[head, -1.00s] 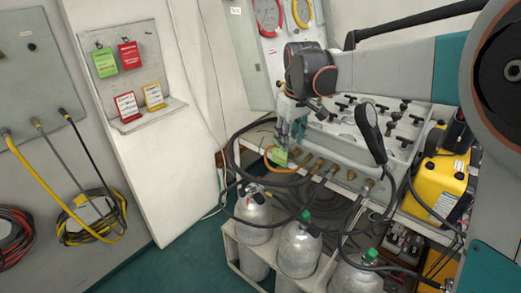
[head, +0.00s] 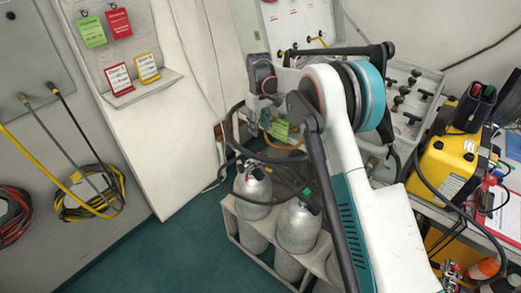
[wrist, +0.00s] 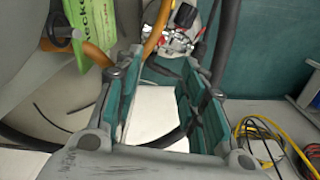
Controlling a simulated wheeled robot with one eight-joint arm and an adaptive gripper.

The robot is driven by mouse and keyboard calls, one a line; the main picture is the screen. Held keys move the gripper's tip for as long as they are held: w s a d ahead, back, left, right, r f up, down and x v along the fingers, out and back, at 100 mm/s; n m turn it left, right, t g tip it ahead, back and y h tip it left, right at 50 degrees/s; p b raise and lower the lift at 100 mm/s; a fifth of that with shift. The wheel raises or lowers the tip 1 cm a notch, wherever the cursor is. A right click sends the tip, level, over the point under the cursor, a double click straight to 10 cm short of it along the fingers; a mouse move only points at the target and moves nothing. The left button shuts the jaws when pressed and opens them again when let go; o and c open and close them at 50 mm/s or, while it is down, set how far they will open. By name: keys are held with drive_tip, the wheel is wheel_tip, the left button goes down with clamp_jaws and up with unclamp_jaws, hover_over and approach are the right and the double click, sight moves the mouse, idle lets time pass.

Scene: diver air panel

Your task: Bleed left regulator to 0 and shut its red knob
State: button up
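My gripper (wrist: 160,72) is open in the wrist view, with nothing between its teal-padded fingers. Beyond the fingertips is a grey cylinder top with red and silver fittings (wrist: 178,40), apart from the fingers; the individual knob and any gauge reading are too small to tell. In the head view, the left grey cylinder (head: 252,192) stands upright in a white rack, with a dark valve on top. A second cylinder (head: 298,226) with a green knob stands to its right. My arm hides the rest of the row, and the fingertips are not clear there.
A green tag (wrist: 82,30) and orange hose (wrist: 156,28) hang close to the left finger; dark hoses pass close by. The valve panel (head: 418,95) stands behind my arm. A yellow case (head: 447,165) sits at right. The teal floor (head: 165,245) left of the rack is clear.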

sight(259, 153)
wheel_tip(259, 153, down, 13)
drive_tip(key=b, duration=0.4)
clamp_jaws()
